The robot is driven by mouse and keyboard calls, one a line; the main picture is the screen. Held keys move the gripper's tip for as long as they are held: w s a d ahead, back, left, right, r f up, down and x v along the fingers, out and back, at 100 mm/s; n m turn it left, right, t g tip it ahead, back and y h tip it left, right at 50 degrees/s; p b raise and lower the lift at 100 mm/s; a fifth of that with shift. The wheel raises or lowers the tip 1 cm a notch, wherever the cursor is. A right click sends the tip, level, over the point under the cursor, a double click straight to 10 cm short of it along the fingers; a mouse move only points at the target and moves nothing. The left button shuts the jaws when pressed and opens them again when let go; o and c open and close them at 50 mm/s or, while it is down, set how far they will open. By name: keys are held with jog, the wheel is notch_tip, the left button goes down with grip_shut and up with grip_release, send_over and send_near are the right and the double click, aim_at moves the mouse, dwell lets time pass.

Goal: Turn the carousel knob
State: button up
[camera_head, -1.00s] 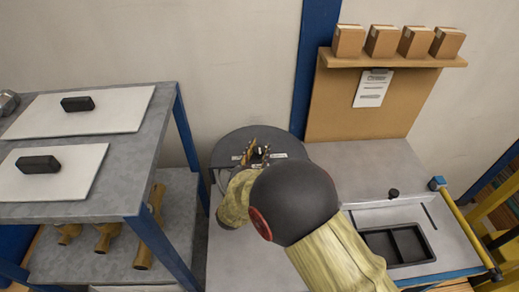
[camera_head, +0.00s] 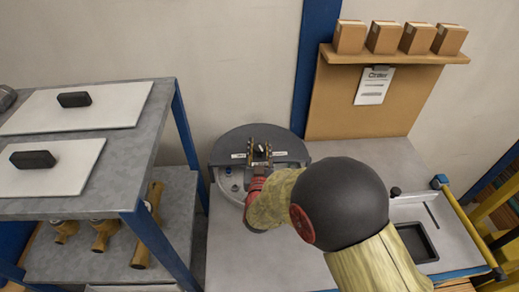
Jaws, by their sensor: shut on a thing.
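The carousel (camera_head: 226,150) is a grey round unit at the back of the bench, in the middle of the head view.
A shelf unit (camera_head: 120,165) on the left holds white boards with black blocks above and brass parts below. A wooden back panel (camera_head: 335,110) carries small boxes and a clipboard. A black tray (camera_head: 421,243) lies right of my arm. The bench front is partly clear.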

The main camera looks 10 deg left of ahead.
jog(key=n+y+b, duration=0.1)
jog(key=n+g+y, duration=0.1)
jog(key=y, duration=0.1)
jog(key=n+y+b, duration=0.1)
jog(key=y, duration=0.1)
jog(key=shift+d+f+g+b, duration=0.15)
jog(key=shift+d+g+b, duration=0.1)
jog(key=shift+g+b, duration=0.05)
jog(key=n+g+y+b, duration=0.1)
jog(key=n+g+y, duration=0.1)
jog(key=n+y, duration=0.1)
jog(key=shift+w+n+g+y, duration=0.1)
jog(key=shift+n+g+y, duration=0.25)
jog(key=shift+y, duration=0.25)
jog(key=n+g+y, duration=0.1)
jog(key=g, duration=0.1)
jog(key=n+g+y, duration=0.2)
jog(key=shift+a+r, duration=0.1)
jog(key=shift+r, duration=0.1)
jog(key=shift+a+n+g+y+p, duration=0.1)
jog(key=shift+n+g+y+p, duration=0.6)
jog(key=shift+n+g, duration=0.75)
jog(key=shift+n+g+y+p, duration=0.7)
jog(key=shift+n+g, duration=0.2)
jog(key=shift+g, duration=1)
jog(key=o, duration=1.1)
jog(key=d, duration=0.4)
jog(key=s+d, duration=0.1)
jog(key=d, duration=0.6)
jog(key=shift+s+d, duration=0.4)
